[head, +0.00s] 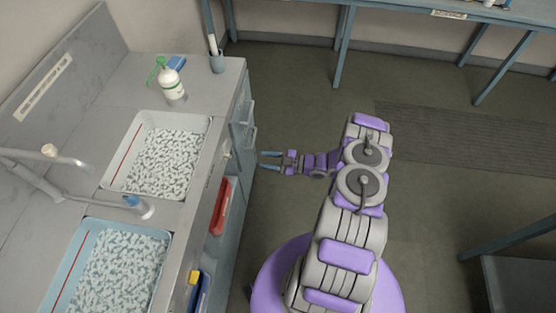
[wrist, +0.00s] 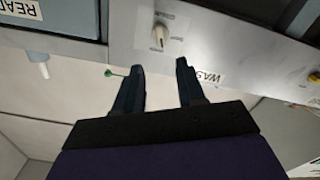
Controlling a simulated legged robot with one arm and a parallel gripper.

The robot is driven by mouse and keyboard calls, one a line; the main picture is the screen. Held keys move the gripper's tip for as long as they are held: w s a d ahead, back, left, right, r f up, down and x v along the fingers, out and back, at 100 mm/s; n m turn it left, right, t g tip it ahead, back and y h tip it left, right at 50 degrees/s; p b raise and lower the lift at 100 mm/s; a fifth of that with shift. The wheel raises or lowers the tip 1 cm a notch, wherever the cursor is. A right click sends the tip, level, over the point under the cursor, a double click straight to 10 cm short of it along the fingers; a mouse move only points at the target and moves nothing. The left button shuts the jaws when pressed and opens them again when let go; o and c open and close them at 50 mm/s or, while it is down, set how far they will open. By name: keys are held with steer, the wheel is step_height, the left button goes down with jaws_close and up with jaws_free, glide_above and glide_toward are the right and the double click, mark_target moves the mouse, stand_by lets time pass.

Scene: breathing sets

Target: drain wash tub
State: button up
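Two foam-filled tubs sit in the counter in the head view: a white tub (head: 120,165) farther off and a pale blue tub (head: 72,250) nearer. A small pale knob (head: 226,155) is on the counter's front panel beside the white tub. In the wrist view the knob (wrist: 158,36) has a small mark beside it. A label (wrist: 210,77) reading "WAS", partly hidden by a finger, is on the panel. My gripper (head: 262,160) is in front of the counter, pointing at it. In the wrist view its fingers (wrist: 160,75) are open and empty, apart from the knob.
A second knob (head: 193,276) is by the blue tub. A faucet (head: 75,165) reaches over the counter. Red (head: 220,205) and yellow (head: 194,277) items show along the front.

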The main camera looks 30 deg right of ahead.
steer(key=shift+v, duration=2.15)
